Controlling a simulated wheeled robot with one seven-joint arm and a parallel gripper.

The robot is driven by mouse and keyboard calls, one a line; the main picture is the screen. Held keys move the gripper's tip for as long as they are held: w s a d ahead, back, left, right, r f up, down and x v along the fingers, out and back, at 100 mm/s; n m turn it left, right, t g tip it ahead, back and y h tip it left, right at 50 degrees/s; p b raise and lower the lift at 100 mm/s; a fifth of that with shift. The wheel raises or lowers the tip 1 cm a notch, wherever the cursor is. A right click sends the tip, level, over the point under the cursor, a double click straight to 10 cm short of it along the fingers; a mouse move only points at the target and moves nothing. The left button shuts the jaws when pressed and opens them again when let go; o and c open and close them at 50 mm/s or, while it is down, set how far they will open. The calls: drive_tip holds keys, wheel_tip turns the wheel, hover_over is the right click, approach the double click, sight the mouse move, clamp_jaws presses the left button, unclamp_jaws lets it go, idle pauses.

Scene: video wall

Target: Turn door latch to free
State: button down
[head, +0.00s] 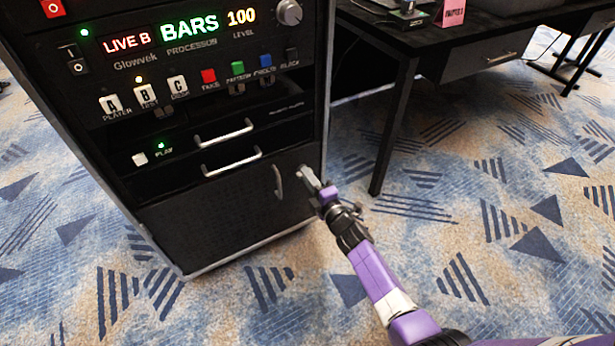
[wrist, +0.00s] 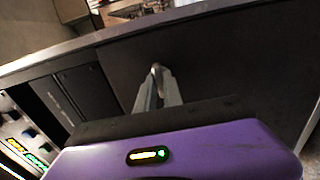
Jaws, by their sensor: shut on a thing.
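A black lower door (head: 225,210) closes the bottom of the rack, with a curved grey handle (head: 278,181) near its right side. My gripper (head: 308,176) is at the door's upper right, just right of the handle and apart from it. In the wrist view my gripper (wrist: 157,84) has its two grey fingers drawn together against the dark door face. They are shut on the small door latch (wrist: 156,67), of which only a bit shows at the fingertips. The fingers hide the rest, so its turn angle cannot be told.
Above the door are two drawers with bar handles (head: 223,132) and a panel of lit buttons (head: 208,76). A black desk (head: 465,55) stands to the right, its front leg (head: 394,130) near my arm. The patterned carpet (head: 480,230) is clear in front.

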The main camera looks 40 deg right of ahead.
drive_tip(key=shift+m, duration=0.3)
drive_tip(key=m+p, duration=0.5)
drive_tip(key=m, duration=1.2)
idle(0.4)
drive_tip(key=c, duration=1.5)
unclamp_jaws()
drive_tip(key=shift+s, duration=0.15)
